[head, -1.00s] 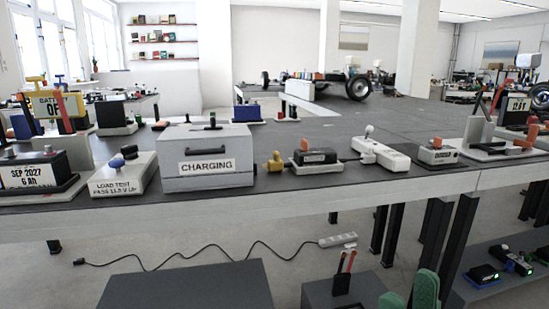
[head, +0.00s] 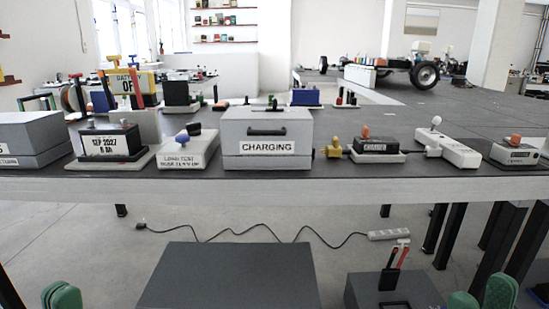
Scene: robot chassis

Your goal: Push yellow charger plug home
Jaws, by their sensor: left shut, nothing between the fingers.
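The small yellow charger plug (head: 333,149) is at the front of the bench. It sits between the grey box labelled CHARGING (head: 267,147) and a black unit with an orange knob on a pale base (head: 377,158). I cannot tell how deep the plug sits or in which socket. My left gripper (head: 61,294) shows green fingers close together at the bottom left corner, shut and empty. My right gripper (head: 481,296) shows two green fingers apart at the bottom right, open with nothing visible between them. Both are low in front of the bench, far from the plug.
A white strip with a round knob (head: 450,148) and a grey meter (head: 514,153) stand right of the plug. A white load-test unit (head: 187,150) and a dated battery (head: 110,143) stand left. Below are a dark grey box (head: 228,276) and a tool holder (head: 392,287).

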